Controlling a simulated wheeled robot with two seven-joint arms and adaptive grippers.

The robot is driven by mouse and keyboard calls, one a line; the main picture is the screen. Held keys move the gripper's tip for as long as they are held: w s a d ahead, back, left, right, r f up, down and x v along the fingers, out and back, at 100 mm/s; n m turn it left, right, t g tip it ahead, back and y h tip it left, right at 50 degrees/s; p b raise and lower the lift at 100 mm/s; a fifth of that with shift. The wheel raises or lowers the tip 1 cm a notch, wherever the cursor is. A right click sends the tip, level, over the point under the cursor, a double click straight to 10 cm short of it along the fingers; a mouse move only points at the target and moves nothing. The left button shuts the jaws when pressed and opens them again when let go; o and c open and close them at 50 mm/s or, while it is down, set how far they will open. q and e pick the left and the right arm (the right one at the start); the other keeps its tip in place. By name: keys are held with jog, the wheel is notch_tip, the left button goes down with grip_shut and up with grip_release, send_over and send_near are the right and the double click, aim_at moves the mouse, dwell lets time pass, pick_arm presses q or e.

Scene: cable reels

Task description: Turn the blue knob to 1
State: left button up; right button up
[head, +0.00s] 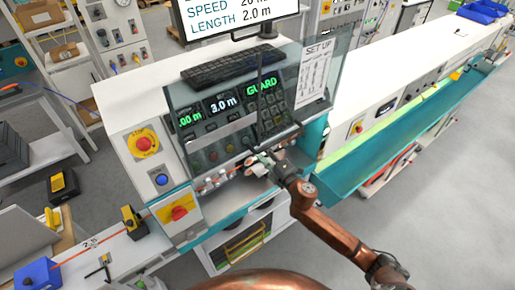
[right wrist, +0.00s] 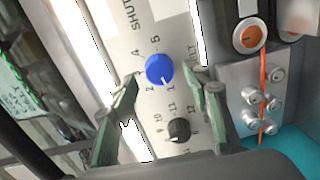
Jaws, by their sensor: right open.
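The blue knob (right wrist: 159,69) sits on a pale panel with printed numbers around it, 1, 2, 4 and 5 among them. Its white mark points down and slightly right, close to the 1; I cannot tell whether it lines up exactly. My right gripper (right wrist: 163,80) is open, with one green finger on each side of the knob's lower part. I cannot tell whether either finger touches it. In the head view my right gripper (head: 262,161) is at the front of the machine, and I cannot make out the knob there. My left gripper is not in view.
A black knob (right wrist: 179,130) with 10, 11 and 12 around it is just below the blue one. A clear guard (head: 180,105) stands over the machine's displays.

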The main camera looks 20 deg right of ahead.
jog(key=v, duration=0.9)
jog(key=shift+s, duration=0.3)
jog(key=shift+d, duration=0.1)
